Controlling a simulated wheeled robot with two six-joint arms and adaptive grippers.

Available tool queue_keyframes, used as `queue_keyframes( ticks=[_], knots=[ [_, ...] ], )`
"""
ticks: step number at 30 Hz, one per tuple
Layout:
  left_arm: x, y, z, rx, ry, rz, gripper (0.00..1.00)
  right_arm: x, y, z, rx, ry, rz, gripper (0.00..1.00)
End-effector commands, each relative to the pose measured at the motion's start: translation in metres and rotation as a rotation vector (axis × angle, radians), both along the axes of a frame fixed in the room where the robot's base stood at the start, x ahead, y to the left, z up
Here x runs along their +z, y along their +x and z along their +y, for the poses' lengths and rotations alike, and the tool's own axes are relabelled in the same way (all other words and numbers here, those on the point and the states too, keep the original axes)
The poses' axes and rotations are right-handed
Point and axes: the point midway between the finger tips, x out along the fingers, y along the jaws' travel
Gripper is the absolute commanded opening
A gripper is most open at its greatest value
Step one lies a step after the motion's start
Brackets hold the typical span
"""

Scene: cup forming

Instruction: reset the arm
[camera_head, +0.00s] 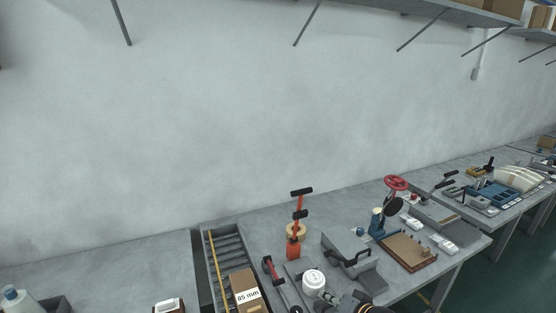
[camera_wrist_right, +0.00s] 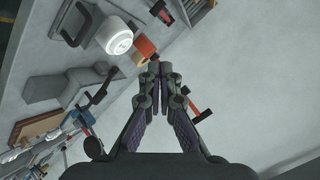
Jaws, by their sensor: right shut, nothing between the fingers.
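My right gripper (camera_wrist_right: 160,70) is shut and empty in the right wrist view, its two fingertips together. In the head view, dark parts of it (camera_head: 350,299) show at the bottom edge, just right of the white round container (camera_head: 313,281). That white container also shows in the right wrist view (camera_wrist_right: 114,36), left of the fingertips and apart from them. An orange-red tool with black handles (camera_head: 294,250) stands on the bench behind the container. Its orange base (camera_wrist_right: 145,47) lies just beyond the fingertips in the right wrist view. My left gripper is not in view.
A grey lidded device (camera_head: 345,252) with a black handle stands right of the tool. A brown board (camera_head: 409,252) and a red-wheeled press (camera_head: 396,184) are further right. A roller rack (camera_head: 228,256) holds a box marked 85 mm (camera_head: 243,285).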

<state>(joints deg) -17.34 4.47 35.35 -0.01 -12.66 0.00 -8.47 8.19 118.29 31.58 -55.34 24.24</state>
Motion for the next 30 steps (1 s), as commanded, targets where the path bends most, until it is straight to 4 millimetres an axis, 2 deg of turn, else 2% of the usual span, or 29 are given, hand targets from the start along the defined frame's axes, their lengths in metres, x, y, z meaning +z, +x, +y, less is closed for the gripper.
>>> queue_keyframes(
  ticks=[1,3,7,12,18,24,26,30],
  knots=[
    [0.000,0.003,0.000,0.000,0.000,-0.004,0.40,-0.016,-0.027,-0.004,0.039,-0.110,0.050,0.00],
    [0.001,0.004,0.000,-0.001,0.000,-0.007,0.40,-0.034,-0.059,-0.013,0.088,-0.248,0.116,0.00],
    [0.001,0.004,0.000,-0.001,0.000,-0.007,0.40,-0.054,-0.110,-0.032,0.161,-0.443,0.227,0.00],
    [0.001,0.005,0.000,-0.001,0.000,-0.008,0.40,-0.064,-0.165,-0.055,0.235,-0.628,0.355,0.00],
    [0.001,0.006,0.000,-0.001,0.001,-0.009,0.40,-0.064,-0.224,-0.082,0.307,-0.793,0.507,0.00],
    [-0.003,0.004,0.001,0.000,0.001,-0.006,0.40,-0.131,-0.209,-0.088,0.309,-0.784,0.531,0.00],
    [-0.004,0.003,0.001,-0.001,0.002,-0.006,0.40,-0.152,-0.208,-0.090,0.310,-0.782,0.538,0.00],
    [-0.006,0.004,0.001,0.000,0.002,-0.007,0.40,-0.206,-0.208,-0.095,0.312,-0.775,0.559,0.00]
  ],
)
